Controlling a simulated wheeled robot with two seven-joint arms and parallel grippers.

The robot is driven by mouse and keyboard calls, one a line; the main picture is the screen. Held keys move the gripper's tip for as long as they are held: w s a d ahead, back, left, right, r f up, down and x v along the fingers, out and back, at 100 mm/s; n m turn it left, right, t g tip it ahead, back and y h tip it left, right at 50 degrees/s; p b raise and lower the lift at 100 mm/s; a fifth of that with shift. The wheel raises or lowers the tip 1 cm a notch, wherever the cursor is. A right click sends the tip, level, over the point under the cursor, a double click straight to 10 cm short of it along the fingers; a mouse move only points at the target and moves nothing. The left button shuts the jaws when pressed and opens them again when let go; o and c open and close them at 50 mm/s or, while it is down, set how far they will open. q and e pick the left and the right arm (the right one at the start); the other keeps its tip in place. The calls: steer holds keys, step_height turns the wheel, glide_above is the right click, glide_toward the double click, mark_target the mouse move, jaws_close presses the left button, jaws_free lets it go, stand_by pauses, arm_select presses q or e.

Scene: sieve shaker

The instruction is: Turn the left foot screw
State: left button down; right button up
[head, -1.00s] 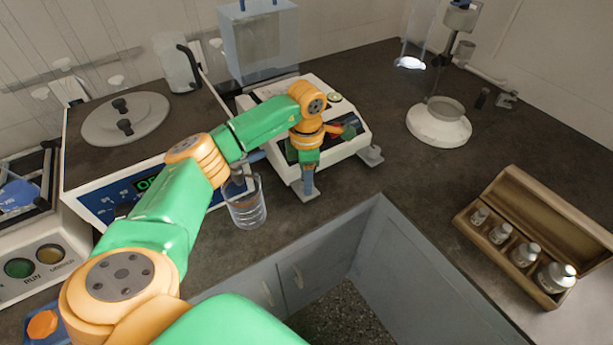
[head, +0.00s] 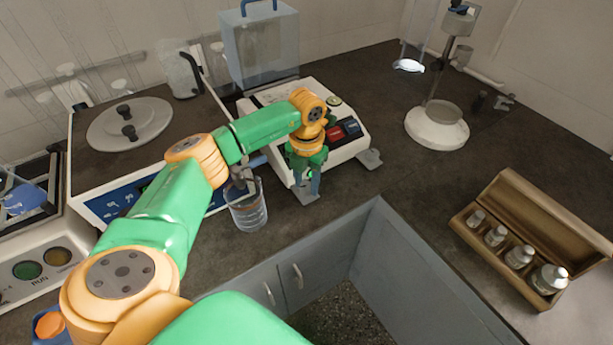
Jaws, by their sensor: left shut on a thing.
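The white balance (head: 342,153) with red and blue buttons stands on the dark worktop, a clear box at its back. Its right foot (head: 371,158) sticks out at the front right corner. Its left foot (head: 306,196) shows as a small grey plate at the front left. My left gripper (head: 313,190) points down onto this left foot and is shut on the left foot screw. The fingers and wrist mostly hide the screw itself. My right gripper is not in view.
A glass beaker (head: 248,208) stands just left of the gripper, under my forearm. A device with a round plate (head: 128,127) is further left. A stand with a white base (head: 437,128) and an open wooden weight box (head: 538,222) are at the right. The counter has an open gap in front.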

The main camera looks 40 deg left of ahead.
mark_target(306, 185)
arm_select(q)
steer(key=shift+r+n, duration=0.1)
steer(key=shift+n, duration=0.8)
steer(key=shift+c, duration=2.2)
jaws_free()
step_height(306, 185, up, 7)
steer(key=shift+r+b, duration=0.1)
steer(key=shift+b, duration=0.4)
